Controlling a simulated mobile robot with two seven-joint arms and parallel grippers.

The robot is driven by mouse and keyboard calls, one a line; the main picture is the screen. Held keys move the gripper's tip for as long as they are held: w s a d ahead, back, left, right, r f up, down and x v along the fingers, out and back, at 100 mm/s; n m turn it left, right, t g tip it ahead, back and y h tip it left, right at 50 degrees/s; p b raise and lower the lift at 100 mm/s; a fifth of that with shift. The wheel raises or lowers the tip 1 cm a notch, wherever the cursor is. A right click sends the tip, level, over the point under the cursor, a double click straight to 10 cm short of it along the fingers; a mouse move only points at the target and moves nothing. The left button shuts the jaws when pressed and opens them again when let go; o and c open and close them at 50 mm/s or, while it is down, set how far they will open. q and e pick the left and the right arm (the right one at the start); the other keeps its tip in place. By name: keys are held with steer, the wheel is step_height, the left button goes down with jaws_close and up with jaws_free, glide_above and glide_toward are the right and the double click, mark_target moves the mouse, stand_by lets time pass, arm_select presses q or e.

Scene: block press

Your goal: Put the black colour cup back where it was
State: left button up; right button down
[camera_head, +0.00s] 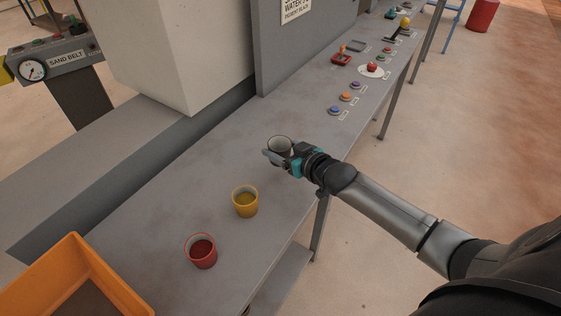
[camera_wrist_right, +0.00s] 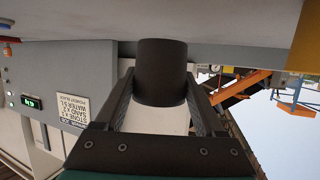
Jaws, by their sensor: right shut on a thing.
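The black colour cup (camera_head: 280,140) is upright in my right gripper (camera_head: 278,153), over the middle of the grey bench. In the right wrist view the dark cup (camera_wrist_right: 163,65) sits between the two fingers of my right gripper (camera_wrist_right: 163,90), which are shut on it. That view is upside down, with the bench surface along its top. I cannot tell whether the cup's base touches the bench. My left gripper is not in view.
A yellow cup (camera_head: 245,203) and a red cup (camera_head: 202,252) stand on the bench (camera_head: 150,215) nearer me. An orange bin (camera_head: 75,262) is at lower left. Several coloured buttons, such as a blue one (camera_head: 335,111), line the bench beyond. A grey panel (camera_head: 300,50) rises behind.

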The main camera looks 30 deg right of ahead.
steer(key=shift+f+b, duration=0.55)
steer(key=shift+f, duration=1.45)
steer(key=shift+f, duration=0.15)
jaws_free()
steer(key=shift+s+r, duration=0.1)
steer(key=shift+r, duration=0.1)
steer(key=p+v, duration=0.3)
steer(key=v, duration=0.8)
steer(key=shift+s+d+r, duration=0.1)
steer(key=shift+s+r, duration=0.05)
steer(key=shift+s, duration=0.2)
